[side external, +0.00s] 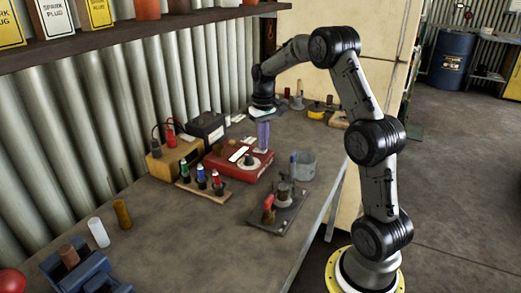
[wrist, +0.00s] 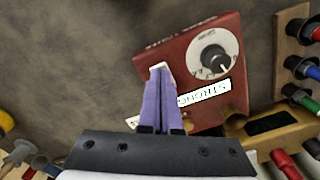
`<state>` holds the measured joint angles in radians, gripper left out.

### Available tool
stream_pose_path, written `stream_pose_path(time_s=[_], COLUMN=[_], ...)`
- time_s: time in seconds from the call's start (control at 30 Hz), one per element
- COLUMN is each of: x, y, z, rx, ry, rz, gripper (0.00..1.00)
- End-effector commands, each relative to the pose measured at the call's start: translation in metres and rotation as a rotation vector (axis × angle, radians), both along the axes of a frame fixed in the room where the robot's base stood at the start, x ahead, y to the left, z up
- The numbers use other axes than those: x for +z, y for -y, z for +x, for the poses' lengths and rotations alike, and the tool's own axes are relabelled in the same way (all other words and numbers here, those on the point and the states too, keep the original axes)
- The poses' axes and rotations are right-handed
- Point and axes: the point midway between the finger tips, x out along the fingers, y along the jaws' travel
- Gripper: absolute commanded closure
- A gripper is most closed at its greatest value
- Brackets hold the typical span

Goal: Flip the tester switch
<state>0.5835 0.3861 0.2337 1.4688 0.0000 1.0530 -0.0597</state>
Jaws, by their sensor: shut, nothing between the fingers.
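The tester is a red box (side external: 229,168) on the workbench; it also shows in the wrist view (wrist: 190,60), with a round black-and-white dial (wrist: 213,54) and a white label strip (wrist: 205,93). My gripper (side external: 263,148) points down over the far right part of the box in the side view. In the wrist view its purple fingers (wrist: 161,72) are together, over the box's left part, with nothing held. A small white piece (wrist: 158,67) shows right at the fingertips. I cannot tell whether it is the switch or whether the fingers touch it; the fingers hide the surface behind them.
A tan box with plugs (side external: 174,158) and a black box (side external: 207,128) stand behind left. A metal cup (side external: 304,167) and a dark plate with fittings (side external: 275,222) are at right. The front bench is partly clear.

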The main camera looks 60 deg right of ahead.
Motion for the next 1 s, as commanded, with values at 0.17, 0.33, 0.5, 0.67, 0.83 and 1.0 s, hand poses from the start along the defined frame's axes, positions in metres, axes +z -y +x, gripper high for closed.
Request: stream_pose_path(time_s=[0.17,0.33,0.5,0.67,0.83,1.0], x=[-0.003,-0.005,-0.008,-0.007,0.005,0.018], y=[0.0,0.0,0.0,0.0,0.0,0.0], z=[0.0,0.0,0.0,0.0,0.001,0.0], rx=[0.0,0.0,0.0,0.0,0.0,0.0], ry=[-0.001,-0.001,-0.001,-0.001,0.001,0.002], rz=[0.001,0.001,0.001,0.001,-0.001,-0.001], gripper=[1.0,1.0,1.0,1.0,1.0,1.0])
